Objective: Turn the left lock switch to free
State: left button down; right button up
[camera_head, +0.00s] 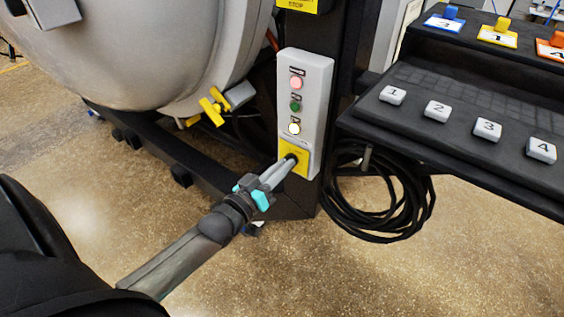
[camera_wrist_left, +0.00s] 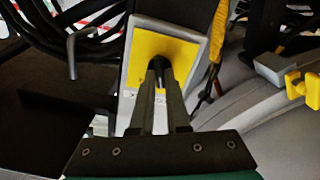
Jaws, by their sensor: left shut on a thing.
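A grey control box (camera_head: 305,95) with a red, a green and a white button stands on a dark post. At its bottom is a yellow plate (camera_head: 298,152) with a dark lock switch (camera_head: 289,158). My left gripper (camera_head: 287,163) comes in from the lower left and its fingertips are shut on the switch. In the left wrist view the fingers (camera_wrist_left: 160,78) meet at the black switch knob (camera_wrist_left: 157,64) on the yellow plate (camera_wrist_left: 186,52). The fingers hide most of the knob, so I cannot tell which way it points. My right gripper is not in view.
A large grey furnace vessel (camera_head: 150,50) with a yellow handle (camera_head: 213,106) is at the left. A dark shelf (camera_head: 440,160) with several numbered white blocks is at the right. A coil of black cable (camera_head: 380,205) hangs below it. The floor in front is clear.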

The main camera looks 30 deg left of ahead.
pick_arm(q)
jog(key=shift+d+m+p, duration=0.15)
jog(key=shift+m+p, duration=2.8)
jog(key=shift+m, duration=2.15)
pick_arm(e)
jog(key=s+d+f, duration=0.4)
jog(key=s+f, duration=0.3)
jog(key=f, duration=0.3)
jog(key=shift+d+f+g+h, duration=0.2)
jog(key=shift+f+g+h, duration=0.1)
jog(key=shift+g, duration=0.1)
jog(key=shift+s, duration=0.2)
pick_arm(q)
jog(key=c, duration=0.9)
grip_release()
jog(key=shift+s, duration=0.15)
jog(key=s+a+p, duration=0.1)
jog(key=s+p, duration=0.2)
jog(key=s, duration=1.2)
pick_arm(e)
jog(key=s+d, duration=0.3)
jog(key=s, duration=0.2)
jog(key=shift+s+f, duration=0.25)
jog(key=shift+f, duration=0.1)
